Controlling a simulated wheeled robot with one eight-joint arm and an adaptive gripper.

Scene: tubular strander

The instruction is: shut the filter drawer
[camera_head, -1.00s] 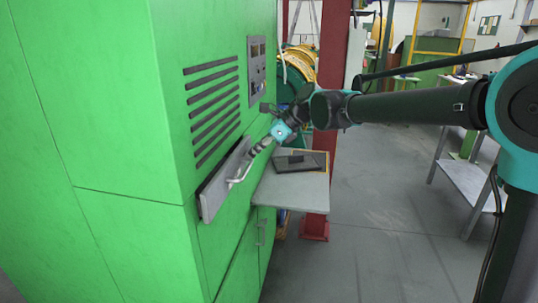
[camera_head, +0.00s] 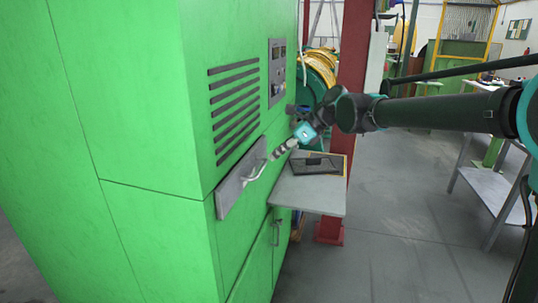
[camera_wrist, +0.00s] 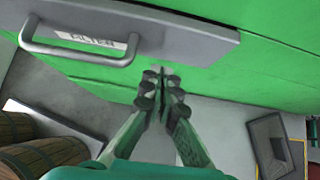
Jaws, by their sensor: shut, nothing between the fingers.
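The filter drawer shows as a grey front panel (camera_head: 229,194) with a pale bar handle (camera_head: 262,172), low on the green cabinet's side. In the wrist view the drawer front (camera_wrist: 190,38) is a thick grey slab with a bar handle (camera_wrist: 68,54) and a FILTER label (camera_wrist: 92,40). How far it stands out from the cabinet is hard to tell. My gripper (camera_head: 274,154) is at the drawer's far right end. In the wrist view my gripper (camera_wrist: 163,70) is shut and empty, its tips at the slab's edge, to the right of the handle. Contact cannot be told.
The green cabinet (camera_head: 140,120) fills the left, with dark vent slots above the drawer. A grey shelf (camera_head: 308,195) with a dark tablet-like object (camera_head: 317,164) lies just beyond. A red post (camera_head: 357,90) stands behind.

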